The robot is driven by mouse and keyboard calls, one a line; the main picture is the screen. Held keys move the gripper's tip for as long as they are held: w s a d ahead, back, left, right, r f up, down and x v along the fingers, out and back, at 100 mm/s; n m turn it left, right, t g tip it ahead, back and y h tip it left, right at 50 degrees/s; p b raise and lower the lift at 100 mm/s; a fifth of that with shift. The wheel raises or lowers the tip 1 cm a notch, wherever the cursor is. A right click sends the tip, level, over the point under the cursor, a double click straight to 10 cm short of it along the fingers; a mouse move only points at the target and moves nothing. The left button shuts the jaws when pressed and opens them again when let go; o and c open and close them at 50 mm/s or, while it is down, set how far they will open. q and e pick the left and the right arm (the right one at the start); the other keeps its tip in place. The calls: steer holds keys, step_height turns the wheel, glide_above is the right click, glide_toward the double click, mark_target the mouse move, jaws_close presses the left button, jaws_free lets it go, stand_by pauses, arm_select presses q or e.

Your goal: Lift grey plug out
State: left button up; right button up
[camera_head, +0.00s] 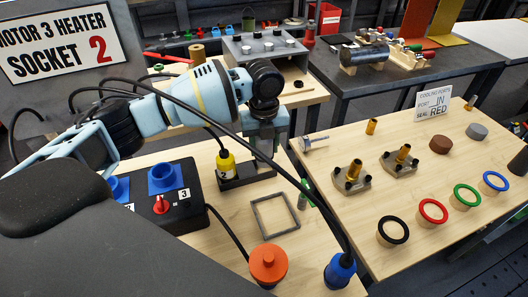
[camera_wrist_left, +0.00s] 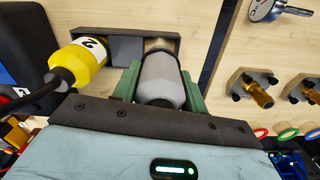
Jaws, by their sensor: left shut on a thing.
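The grey plug (camera_wrist_left: 160,82) shows in the left wrist view between the two green fingers of my left gripper (camera_wrist_left: 158,88), which is shut on it. Its far end meets a dark rack (camera_wrist_left: 115,44), and I cannot tell whether it still sits in it. In the head view my left gripper (camera_head: 264,138) points down over the right part of the rack (camera_head: 240,183), and the plug is hidden there. A yellow plug (camera_head: 226,163) marked 2 stands at the rack's left end. My right gripper is not in view.
A black socket box (camera_head: 160,207) with blue sockets stands left of the rack. An orange plug (camera_head: 268,264), a blue plug (camera_head: 340,270) and an empty square frame (camera_head: 275,215) are in front. Brass fittings (camera_head: 352,175) and coloured rings (camera_head: 432,210) occupy the right table.

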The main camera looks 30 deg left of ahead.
arm_select(q)
steer(key=s+d+r+p, duration=0.1)
steer(key=s+d, duration=0.7)
steer(key=s, duration=0.5)
steer(key=shift+s+d, duration=0.15)
steer(key=shift+d, duration=0.2)
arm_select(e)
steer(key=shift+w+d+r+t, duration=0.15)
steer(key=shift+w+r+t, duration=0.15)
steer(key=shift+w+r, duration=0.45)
arm_select(q)
steer(key=shift+r, duration=0.1)
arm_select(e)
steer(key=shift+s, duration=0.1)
